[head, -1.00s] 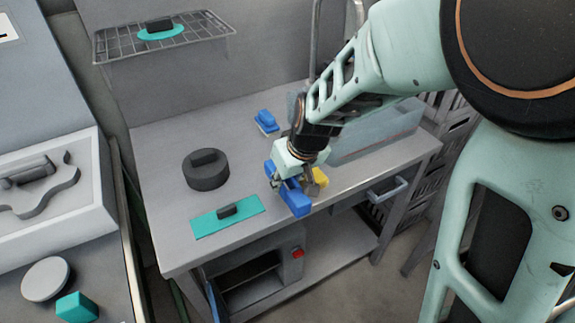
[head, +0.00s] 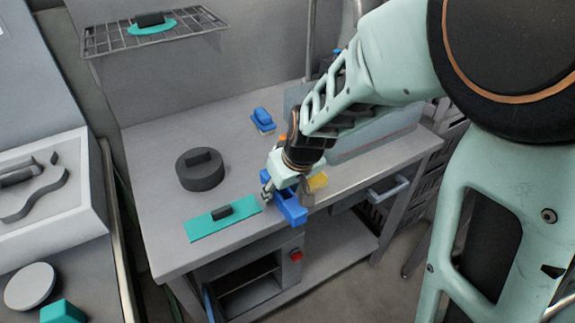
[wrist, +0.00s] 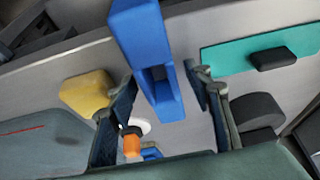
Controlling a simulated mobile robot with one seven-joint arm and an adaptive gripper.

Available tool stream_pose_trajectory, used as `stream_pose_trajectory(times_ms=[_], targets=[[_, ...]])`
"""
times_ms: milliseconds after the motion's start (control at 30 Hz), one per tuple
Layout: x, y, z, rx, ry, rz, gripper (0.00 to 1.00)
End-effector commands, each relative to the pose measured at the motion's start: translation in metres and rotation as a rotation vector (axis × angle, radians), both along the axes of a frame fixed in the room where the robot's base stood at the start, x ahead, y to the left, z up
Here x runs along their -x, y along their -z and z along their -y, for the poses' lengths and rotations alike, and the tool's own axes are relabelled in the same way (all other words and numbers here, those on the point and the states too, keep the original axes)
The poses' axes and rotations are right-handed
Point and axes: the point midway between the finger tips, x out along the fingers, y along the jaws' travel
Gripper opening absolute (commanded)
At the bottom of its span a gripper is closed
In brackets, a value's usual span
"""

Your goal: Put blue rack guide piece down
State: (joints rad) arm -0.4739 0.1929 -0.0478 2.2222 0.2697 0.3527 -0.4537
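The blue rack guide piece (head: 291,211) is at the front edge of the grey workbench (head: 160,225), with its near end at or past the edge. In the wrist view, the blue piece (wrist: 148,45) is a long block with a notch, lying between my fingers. My gripper (head: 287,199) points down around it. In the wrist view, my gripper (wrist: 160,75) has its fingers spread, with a narrow gap on each side of the piece. The contact under the piece is hidden in the head view.
A teal plate with a dark handle (head: 192,231) and a dark round weight (head: 200,176) lie to the left. A yellow block (head: 318,180) is close on the right. A wire shelf (head: 195,33) hangs above.

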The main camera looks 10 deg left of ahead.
Motion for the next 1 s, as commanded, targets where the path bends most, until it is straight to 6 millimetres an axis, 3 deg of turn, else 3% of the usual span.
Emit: stream_pose_trajectory(times_ms=[300, 800, 1000], targets=[[0.0, -0.007, 0.0, -0.001, 0.0, 0.001, 0.46], [0.026, -0.089, 0.02, -0.001, 0.002, 0.002, 0.46], [0.034, -0.109, 0.026, 0.0, 0.0, 0.0, 0.46]])
